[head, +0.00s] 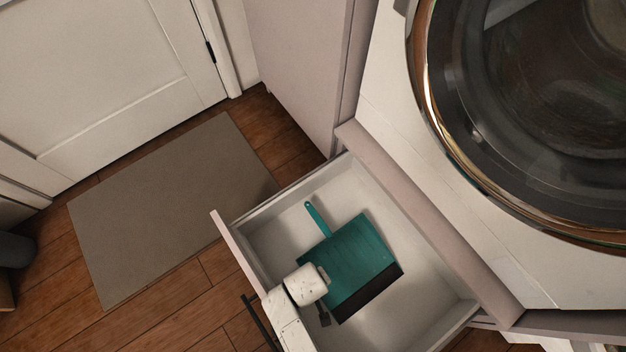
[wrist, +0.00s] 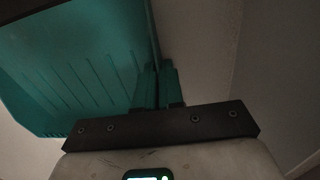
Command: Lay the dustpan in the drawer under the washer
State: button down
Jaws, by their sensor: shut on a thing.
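The teal dustpan (head: 352,262) shows in the head view within the outline of the open white drawer (head: 279,233) under the washer (head: 470,200). Its short handle points to the upper left and its dark lip faces the lower right. I cannot tell whether it touches the drawer floor. My gripper (head: 323,312) is at the pan's lower left edge, shut on it. In the wrist view my gripper (wrist: 158,88) closes on the pan's side edge, and the ribbed dustpan (wrist: 75,70) fills the upper left. The fingertips are partly hidden.
The drawer front with its dark bar handle (head: 258,318) stands out over the wooden floor (head: 180,297). A grey-brown mat (head: 170,205) lies to the left, before a white door (head: 110,70). A tall cabinet (head: 297,70) adjoins the drawer. Bare drawer floor shows around the pan.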

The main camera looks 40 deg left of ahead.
jog(key=c, duration=1.7)
grip_release()
jog(key=shift+f, duration=0.1)
jog(key=o, duration=0.4)
jog(key=shift+o, duration=0.2)
notch_tip(320, 180, up, 12)
jog(key=p, duration=0.7)
jog(key=shift+s+r, duration=0.2)
jog(key=shift+s, duration=0.2)
jog(key=w+d+r+m, duration=0.4)
jog(key=w+d+r, duration=0.15)
jog(key=d, duration=0.35)
jog(key=s+d+r+m, duration=0.2)
jog(key=d+r+m, duration=0.3)
jog(key=d, duration=0.7)
jog(key=s+d+r+m, duration=0.2)
jog(key=d+r+m, duration=0.3)
jog(key=d+r, duration=0.5)
jog(key=shift+s+d, duration=0.15)
jog(key=shift+d, duration=1.05)
